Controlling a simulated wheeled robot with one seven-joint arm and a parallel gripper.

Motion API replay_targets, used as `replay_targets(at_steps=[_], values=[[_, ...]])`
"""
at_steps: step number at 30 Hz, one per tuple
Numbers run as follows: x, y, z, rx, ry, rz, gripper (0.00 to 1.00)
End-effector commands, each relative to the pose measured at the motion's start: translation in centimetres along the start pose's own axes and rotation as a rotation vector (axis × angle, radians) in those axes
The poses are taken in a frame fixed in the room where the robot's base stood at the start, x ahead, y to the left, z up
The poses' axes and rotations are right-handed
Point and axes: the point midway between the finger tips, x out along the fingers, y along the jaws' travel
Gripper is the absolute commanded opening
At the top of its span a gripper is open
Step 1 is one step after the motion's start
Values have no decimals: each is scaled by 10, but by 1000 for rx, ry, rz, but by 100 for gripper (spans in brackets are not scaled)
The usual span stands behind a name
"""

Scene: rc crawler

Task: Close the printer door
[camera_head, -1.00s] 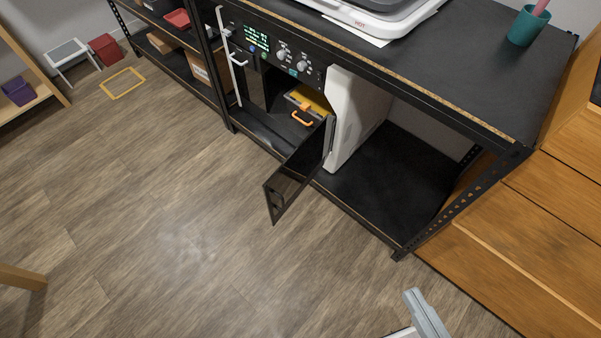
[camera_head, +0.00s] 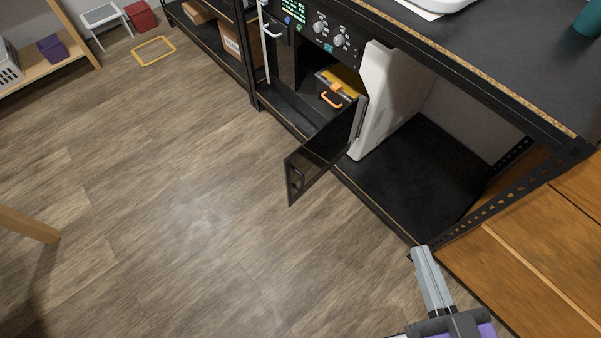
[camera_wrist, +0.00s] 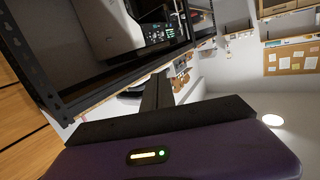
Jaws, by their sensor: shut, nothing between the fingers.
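The printer (camera_head: 382,95) stands on the lower shelf of the black workbench, with a white side panel and a front panel of knobs and a small screen. Its dark, see-through door (camera_head: 322,160) stands open, swung out over the floor from a hinge on the right. Inside the printer is a yellow and orange item (camera_head: 338,88). My gripper (camera_head: 420,250) is at the lower right, shut and empty, in front of the bench's right leg and apart from the door. In the wrist view the shut fingers (camera_wrist: 157,80) point toward the room, and the printer (camera_wrist: 110,25) shows at the upper left.
Wooden drawers (camera_head: 520,260) stand at the right beside the bench leg. The shelf right of the printer (camera_head: 415,175) is bare. The wooden floor (camera_head: 180,190) in front of the door is clear. A wooden leg (camera_head: 28,224) shows at the left edge.

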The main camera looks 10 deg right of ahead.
Motion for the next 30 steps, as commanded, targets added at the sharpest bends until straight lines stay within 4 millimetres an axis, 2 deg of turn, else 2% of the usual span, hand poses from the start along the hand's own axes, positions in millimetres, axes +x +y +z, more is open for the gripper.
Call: replay_targets(at_steps=[1, 5, 10, 15, 18, 21, 24, 27, 30], values=[[24, 9, 33, 71, 18, 13, 0], [74, 26, 83, 347, 13, 34, 0], [143, 37, 146, 834, -36, 23, 0], [213, 26, 193, 1441, -148, -49, 0], [249, 7, 206, 1854, -280, -122, 0], [267, -16, 202, 2236, -466, -191, 0], [265, -38, 194, 2534, -679, -216, 0], [252, -54, 195, 2732, -866, -194, 0], [245, -64, 192, 2826, -971, -171, 0]])
